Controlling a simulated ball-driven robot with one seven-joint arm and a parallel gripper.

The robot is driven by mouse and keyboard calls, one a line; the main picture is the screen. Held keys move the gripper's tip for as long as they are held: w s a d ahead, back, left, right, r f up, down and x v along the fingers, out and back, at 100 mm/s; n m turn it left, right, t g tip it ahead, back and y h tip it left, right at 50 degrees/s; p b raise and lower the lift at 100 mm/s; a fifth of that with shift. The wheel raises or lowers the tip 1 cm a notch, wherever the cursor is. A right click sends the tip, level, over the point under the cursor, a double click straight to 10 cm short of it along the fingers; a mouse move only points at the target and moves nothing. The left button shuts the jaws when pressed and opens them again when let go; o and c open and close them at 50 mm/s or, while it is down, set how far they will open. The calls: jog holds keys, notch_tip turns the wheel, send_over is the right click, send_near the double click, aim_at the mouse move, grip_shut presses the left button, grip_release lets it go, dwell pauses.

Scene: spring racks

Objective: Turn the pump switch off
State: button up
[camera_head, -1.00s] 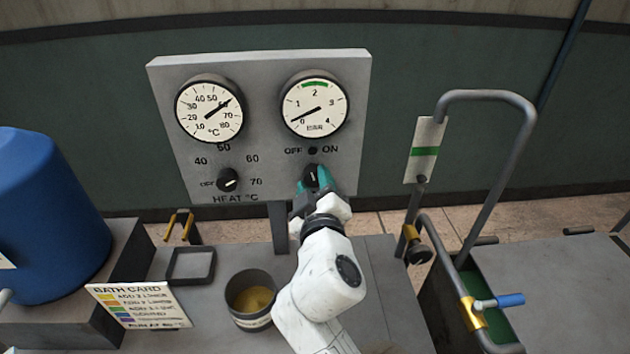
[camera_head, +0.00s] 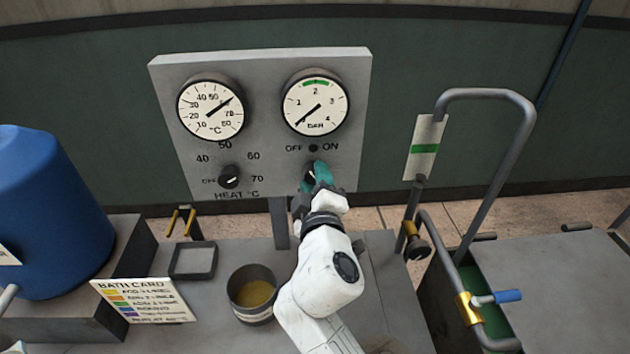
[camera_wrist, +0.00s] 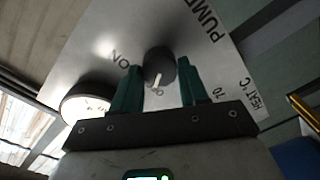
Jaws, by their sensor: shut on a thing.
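The pump switch is a round black knob with a white pointer line on a grey panel (camera_head: 262,128). In the wrist view the knob (camera_wrist: 160,66) sits between the two teal fingers, its pointer towards the OFF letters. My gripper (camera_head: 316,176) is at the knob below the OFF and ON marks and is shut on it. In the head view the fingers hide most of the knob. The pressure gauge (camera_head: 315,102) above has its needle at the low end, lower left.
The heat knob (camera_head: 228,176) and temperature gauge (camera_head: 211,107) are left on the panel. A cup of yellow powder (camera_head: 252,292), a small tray (camera_head: 193,260) and a bath card (camera_head: 142,300) stand on the bench. A blue drum (camera_head: 48,215) is left, a bent pipe (camera_head: 500,190) right.

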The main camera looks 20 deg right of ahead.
jog(key=o, duration=1.1)
jog(key=shift+c, duration=0.2)
jog(key=shift+s, duration=0.1)
jog(key=b+v, duration=0.2)
jog(key=v, duration=0.8)
jog(key=shift+s+a+b, duration=0.2)
jog(key=shift+s+b, duration=0.1)
jog(key=shift+b, duration=0.05)
